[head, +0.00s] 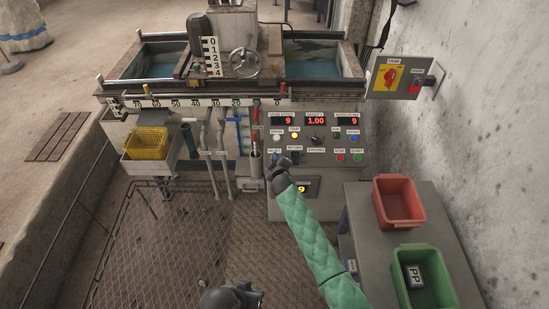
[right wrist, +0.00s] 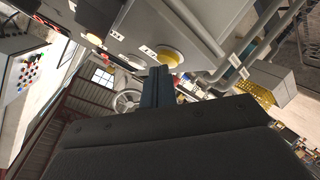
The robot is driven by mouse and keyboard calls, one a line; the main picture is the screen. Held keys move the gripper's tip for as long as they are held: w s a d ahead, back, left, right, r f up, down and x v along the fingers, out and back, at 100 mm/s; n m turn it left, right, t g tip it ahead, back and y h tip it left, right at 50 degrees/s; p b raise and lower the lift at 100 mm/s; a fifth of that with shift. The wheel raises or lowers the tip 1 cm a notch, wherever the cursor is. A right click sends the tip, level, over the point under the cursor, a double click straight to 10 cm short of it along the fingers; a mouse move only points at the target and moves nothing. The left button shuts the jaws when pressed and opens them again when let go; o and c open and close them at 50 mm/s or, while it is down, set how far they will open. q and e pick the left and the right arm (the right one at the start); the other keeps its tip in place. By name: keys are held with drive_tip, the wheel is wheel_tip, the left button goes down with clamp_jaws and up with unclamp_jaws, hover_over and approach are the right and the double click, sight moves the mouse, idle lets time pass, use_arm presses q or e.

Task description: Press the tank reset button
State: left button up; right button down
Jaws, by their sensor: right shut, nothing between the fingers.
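The control panel (head: 330,140) on the machine's front carries several coloured buttons. A round yellow part (right wrist: 168,56) there is just beyond the fingertips; contact cannot be told.
Right of the panel, a table (head: 371,215) holds a red bin (head: 399,222) and a green bin (head: 438,293). A red switch on a yellow plate (head: 387,78) sits beside the wall. A yellow basket (head: 147,144) and pipes (head: 209,158) stand left. The grated floor is mostly clear.

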drive_tip(key=shift+w+f, duration=0.1)
drive_tip(key=shift+f, duration=0.1)
drive_tip(key=shift+r, duration=0.1)
idle(0.5)
drive_tip(key=shift+s+r+p, duration=0.4)
drive_tip(key=shift+r+p, duration=0.25)
drive_tip(key=shift+p, duration=0.05)
drive_tip(key=s+r+p, duration=0.1)
drive_tip(key=r+p, duration=0.1)
drive_tip(key=s+r+p, duration=0.1)
drive_tip(key=r+p, duration=0.1)
drive_tip(key=shift+s+r, duration=0.2)
idle(0.3)
drive_tip(key=shift+d, duration=0.1)
idle(0.7)
